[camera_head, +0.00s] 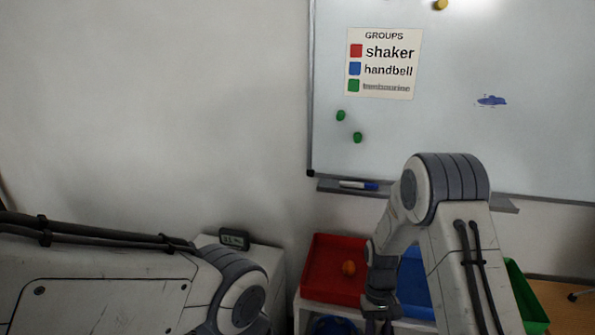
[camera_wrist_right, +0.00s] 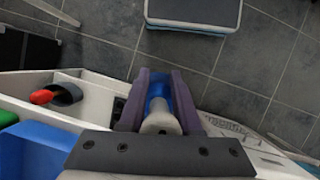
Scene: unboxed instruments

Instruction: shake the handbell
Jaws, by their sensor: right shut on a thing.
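My right gripper (camera_wrist_right: 158,78) is shut on a blue thing with a pale, rounded end, which looks like the handbell (camera_wrist_right: 160,122); the fingers stand on both sides of it. Its far part is hard to make out. In the head view my right wrist (camera_head: 380,305) hangs in front of the trays, and its fingertips are not clear. My left arm comes in from the left, and its gripper is out of view. The sign (camera_head: 383,63) on the whiteboard shows a blue square beside the word "handbell".
A blue rounded thing (camera_head: 335,325) shows at the bottom edge. A small digital display (camera_head: 234,239) stands left of the trays.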

